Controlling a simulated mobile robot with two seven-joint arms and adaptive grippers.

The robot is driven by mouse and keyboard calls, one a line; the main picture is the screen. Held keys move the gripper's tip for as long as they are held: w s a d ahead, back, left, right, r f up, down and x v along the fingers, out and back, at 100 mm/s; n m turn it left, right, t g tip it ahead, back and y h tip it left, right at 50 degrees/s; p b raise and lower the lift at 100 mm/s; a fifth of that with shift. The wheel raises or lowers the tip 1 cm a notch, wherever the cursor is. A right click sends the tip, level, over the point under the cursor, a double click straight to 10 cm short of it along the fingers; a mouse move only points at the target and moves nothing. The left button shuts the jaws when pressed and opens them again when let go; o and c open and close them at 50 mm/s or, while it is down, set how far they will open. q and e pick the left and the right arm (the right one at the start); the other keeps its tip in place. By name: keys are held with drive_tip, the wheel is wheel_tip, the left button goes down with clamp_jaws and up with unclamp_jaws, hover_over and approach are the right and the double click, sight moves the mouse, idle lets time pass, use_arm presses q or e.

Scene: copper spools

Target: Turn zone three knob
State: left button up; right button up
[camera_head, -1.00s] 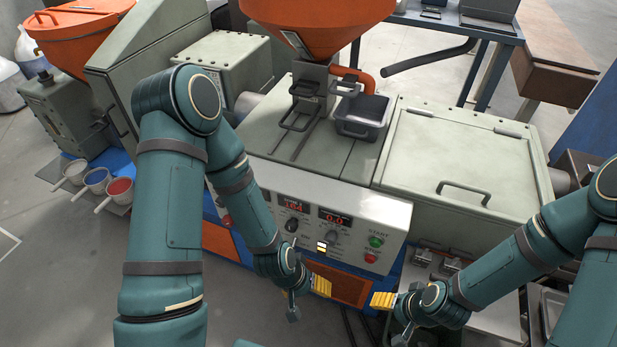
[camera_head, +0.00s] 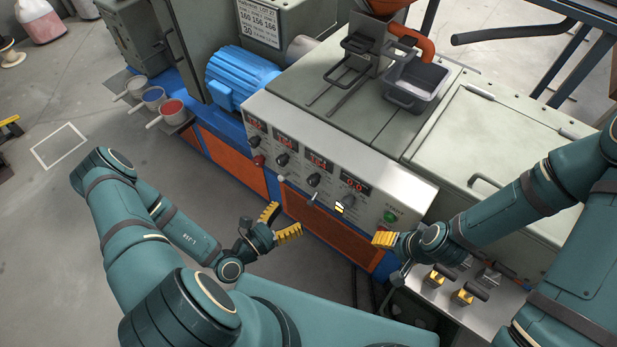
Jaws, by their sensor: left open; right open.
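The white control panel (camera_head: 400,190) on the machine's front holds a row of red digital displays with knobs under them. The dark knob under the third display from the left, apparently zone three's (camera_head: 312,180), is unobstructed. Its pointer direction is too small to read. My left gripper (camera_head: 279,222) is open and empty, its yellow fingers spread, below and left of that knob in the picture and apart from the panel. My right gripper (camera_head: 384,239) is open, near the panel's lower right; its fingers overlap in this view. Neither gripper appears to touch a knob.
A green button (camera_head: 390,216) sits at the panel's right. A lit yellow switch (camera_head: 339,209) and small levers lie below the knobs. A blue motor (camera_head: 240,75) stands behind the panel's left end. Valve handles (camera_head: 463,294) stand below the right arm.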

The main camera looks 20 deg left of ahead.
sight(310, 184)
use_arm(q)
drive_tip(key=w+d, duration=0.1)
drive_tip(key=w, duration=0.3)
drive_tip(key=w+d+n+y, duration=0.1)
drive_tip(key=w, duration=0.3)
drive_tip(key=w+y, duration=0.1)
drive_tip(key=w, duration=0.4)
drive_tip(key=shift+w+d+f+t, duration=0.1)
drive_tip(key=shift+d+f+t, duration=0.2)
drive_tip(key=shift+d+f, duration=0.1)
drive_tip(key=shift+o, duration=0.2)
drive_tip(key=shift+n, duration=0.3)
clamp_jaws()
